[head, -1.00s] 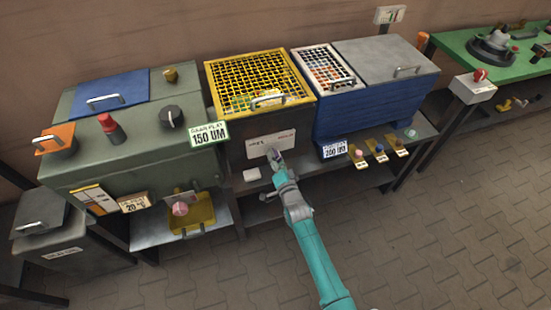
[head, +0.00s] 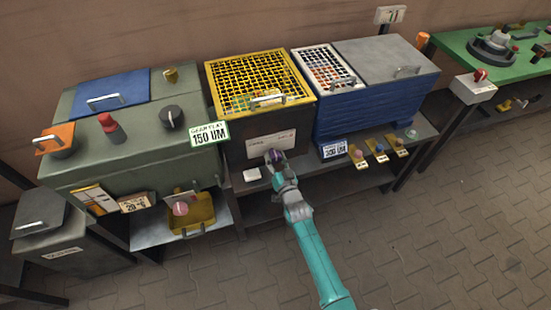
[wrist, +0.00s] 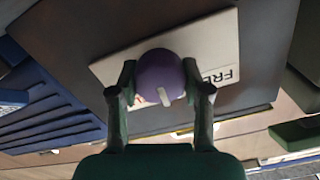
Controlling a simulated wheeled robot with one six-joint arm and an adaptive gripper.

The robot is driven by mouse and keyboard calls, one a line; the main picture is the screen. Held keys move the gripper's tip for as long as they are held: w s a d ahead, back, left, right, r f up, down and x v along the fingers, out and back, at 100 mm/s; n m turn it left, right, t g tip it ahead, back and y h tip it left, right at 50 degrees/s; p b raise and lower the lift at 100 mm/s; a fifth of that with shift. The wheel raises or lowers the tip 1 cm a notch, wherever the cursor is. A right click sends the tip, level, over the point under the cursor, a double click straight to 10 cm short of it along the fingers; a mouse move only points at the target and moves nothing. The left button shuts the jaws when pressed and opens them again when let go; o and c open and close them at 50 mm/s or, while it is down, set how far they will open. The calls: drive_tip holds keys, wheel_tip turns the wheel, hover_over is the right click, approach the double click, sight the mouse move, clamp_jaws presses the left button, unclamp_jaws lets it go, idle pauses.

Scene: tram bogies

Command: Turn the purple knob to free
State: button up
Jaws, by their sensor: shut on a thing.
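The purple knob (wrist: 160,72) sits on a white plate (wrist: 112,68) on the front of a dark box. A pale pointer mark on the knob points down and slightly right in the wrist view. Lettering reading "FRE" shows right of the knob on the plate; the rest is cut off or hidden. My gripper (wrist: 161,82) is shut on the knob, one finger on each side. In the head view the knob (head: 277,156) shows small between the fingers of my gripper (head: 275,160); its pointer is not readable there.
The dark box (head: 262,128) has a yellow mesh top (head: 258,80). A green-grey cabinet (head: 120,150) stands left, a blue bin (head: 375,108) right. The paved floor in front is clear.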

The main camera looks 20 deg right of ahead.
drive_tip(key=n, duration=0.4)
drive_tip(key=shift+n, duration=0.3)
drive_tip(key=n, duration=0.4)
drive_tip(key=shift+n, duration=0.3)
drive_tip(key=o, duration=1.2)
drive_tip(key=shift+c, duration=0.2)
drive_tip(key=shift+s, duration=0.1)
drive_tip(key=s, duration=1.1)
drive_tip(key=shift+s, duration=0.4)
